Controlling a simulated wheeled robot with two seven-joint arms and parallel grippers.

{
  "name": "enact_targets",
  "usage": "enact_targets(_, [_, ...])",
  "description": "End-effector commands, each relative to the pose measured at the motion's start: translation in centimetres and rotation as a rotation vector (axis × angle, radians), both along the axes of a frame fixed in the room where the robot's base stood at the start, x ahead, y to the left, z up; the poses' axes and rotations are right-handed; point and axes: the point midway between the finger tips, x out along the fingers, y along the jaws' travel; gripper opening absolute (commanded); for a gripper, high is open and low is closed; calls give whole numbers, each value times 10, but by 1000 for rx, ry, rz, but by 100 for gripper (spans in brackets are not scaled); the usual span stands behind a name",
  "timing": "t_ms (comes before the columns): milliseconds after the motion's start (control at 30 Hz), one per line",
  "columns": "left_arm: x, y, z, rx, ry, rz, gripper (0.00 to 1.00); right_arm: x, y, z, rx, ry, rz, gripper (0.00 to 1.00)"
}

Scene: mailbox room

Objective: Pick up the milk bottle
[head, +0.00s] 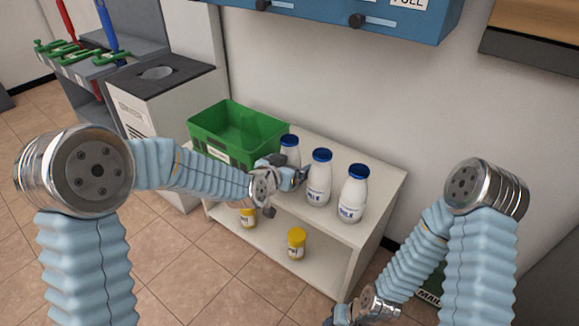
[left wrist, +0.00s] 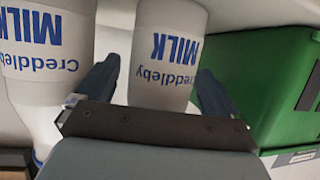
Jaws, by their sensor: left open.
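Three white milk bottles with blue caps stand upright on top of the white shelf unit: a left one (head: 290,147), a middle one (head: 320,178) and a right one (head: 353,194). My left gripper (head: 293,179) is open at the left bottle and hides its lower part. In the left wrist view, which looks upside down, that bottle (left wrist: 166,60) stands between the open fingers (left wrist: 152,88). I cannot tell whether they touch it. Another milk bottle (left wrist: 45,60) is beside the left finger. My right gripper (head: 343,316) is low at the bottom edge, partly cut off.
A green bin (head: 215,142) stands left of the bottles and shows close to a finger in the left wrist view (left wrist: 262,90). Two yellow-capped jars (head: 296,244) (head: 248,216) sit on the lower shelf (head: 325,268). Blue mailboxes (head: 330,15) hang above.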

Motion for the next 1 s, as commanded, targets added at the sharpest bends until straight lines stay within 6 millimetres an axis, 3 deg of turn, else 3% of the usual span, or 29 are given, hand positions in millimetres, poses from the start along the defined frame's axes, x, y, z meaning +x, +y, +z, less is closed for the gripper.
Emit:
enact_targets(133, [0, 0, 0, 0, 0, 0, 95, 0, 0, 0, 0, 0, 0, 43])
enact_targets(633, [0, 0, 1, 0, 0, 0, 18, 0, 0, 0, 0, 0, 0, 43])
enact_targets(1000, [0, 0, 8, -2, -6, 1, 16, 0, 0, 2, 0, 0, 0, 43])
